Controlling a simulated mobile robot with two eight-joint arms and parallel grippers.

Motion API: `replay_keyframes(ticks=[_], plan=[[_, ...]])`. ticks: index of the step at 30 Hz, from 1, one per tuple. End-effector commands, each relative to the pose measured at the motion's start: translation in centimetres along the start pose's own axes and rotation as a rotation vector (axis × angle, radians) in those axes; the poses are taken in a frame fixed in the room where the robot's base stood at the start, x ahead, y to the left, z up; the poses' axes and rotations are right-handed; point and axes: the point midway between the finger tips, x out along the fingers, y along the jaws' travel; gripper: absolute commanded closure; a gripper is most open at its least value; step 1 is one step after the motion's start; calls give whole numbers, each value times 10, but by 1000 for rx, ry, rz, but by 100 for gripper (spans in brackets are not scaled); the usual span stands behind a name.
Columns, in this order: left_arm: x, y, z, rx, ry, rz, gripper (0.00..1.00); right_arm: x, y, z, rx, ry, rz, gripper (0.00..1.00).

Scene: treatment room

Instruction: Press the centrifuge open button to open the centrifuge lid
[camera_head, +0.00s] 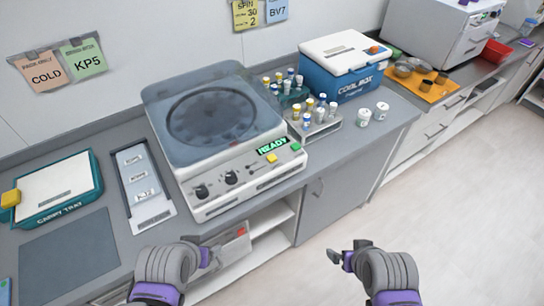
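The centrifuge (180,168) stands on the grey counter at the middle left, with its translucent lid (211,112) shut over the round rotor. Its sloped front panel has two black knobs, a lit green READY display (272,145), a yellow button (271,158) and a green button (296,147). I cannot read which button is the open button. My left gripper (209,254) is low in front of the counter, below the centrifuge front. My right gripper (340,254) is over the floor, to the right of the cabinet. Both are apart from the centrifuge; their fingertips look small and partly hidden.
Tube racks (318,126) with several capped vials stand right of the centrifuge, next to a blue cool box (340,82) and two white jars. A labelled grey tray (150,212) and a teal carry tray (93,178) lie to the left. Open floor lies right.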

Motion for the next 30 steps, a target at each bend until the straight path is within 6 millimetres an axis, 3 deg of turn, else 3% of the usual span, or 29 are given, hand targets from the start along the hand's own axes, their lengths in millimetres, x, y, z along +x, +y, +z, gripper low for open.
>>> replay_keyframes(ticks=[2, 12, 30], plan=[[0, 0, 0, 0, 0, 0, 37, 0, 0, 0, 0, 0, 0, 0], [0, 0, 0, 0, 0, 0, 98, 0, 0, 0, 0, 0, 0, 0], [0, 0, 0, 0, 0, 0, 100, 0, 0, 0, 0, 0, 0, 0]])
